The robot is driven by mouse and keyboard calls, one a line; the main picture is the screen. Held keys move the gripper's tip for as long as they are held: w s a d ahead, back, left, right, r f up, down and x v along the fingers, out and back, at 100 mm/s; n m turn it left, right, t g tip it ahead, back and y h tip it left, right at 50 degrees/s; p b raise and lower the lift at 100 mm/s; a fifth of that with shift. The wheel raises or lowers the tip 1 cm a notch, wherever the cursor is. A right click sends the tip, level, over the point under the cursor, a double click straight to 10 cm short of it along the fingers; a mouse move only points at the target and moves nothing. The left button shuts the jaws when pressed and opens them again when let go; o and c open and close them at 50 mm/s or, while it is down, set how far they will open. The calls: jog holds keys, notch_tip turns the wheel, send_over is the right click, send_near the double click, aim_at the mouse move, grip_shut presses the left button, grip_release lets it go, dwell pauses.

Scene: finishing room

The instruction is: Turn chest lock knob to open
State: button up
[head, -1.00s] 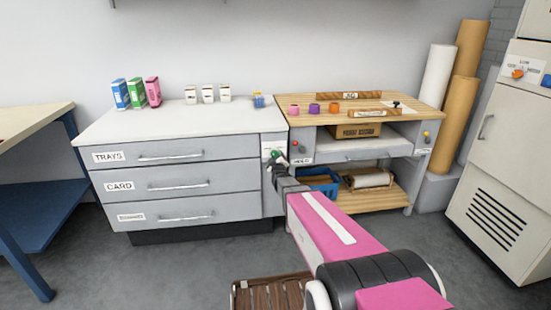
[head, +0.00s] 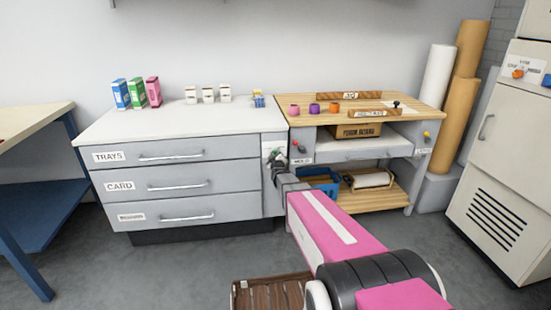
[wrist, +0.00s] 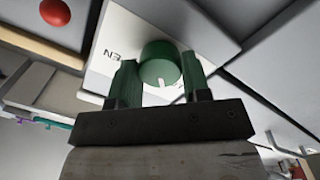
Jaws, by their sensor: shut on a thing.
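The chest (head: 160,212) is grey with a white top and three labelled drawers, all closed. Its lock knob (wrist: 160,63) is a round green knob with a white mark, on a pale plate (wrist: 122,38) with partly hidden lettering. In the wrist view the white mark points toward my gripper's palm. My gripper (wrist: 158,78) is shut on the knob, one green-tipped finger on each side. In the head view my gripper (head: 276,162) is at the chest's upper right front and mostly hides the knob.
A wooden workbench (head: 440,112) adjoins the chest on the right, with a red knob (head: 302,149) close to my gripper. It also shows in the wrist view (wrist: 55,12). A blue crate (head: 322,184) sits on its lower shelf. A brown slatted piece (head: 270,292) lies near my arm.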

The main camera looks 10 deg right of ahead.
jog(key=m, duration=1.7)
jog(key=shift+y, duration=0.3)
dwell(0.5)
jog(key=o, duration=0.9)
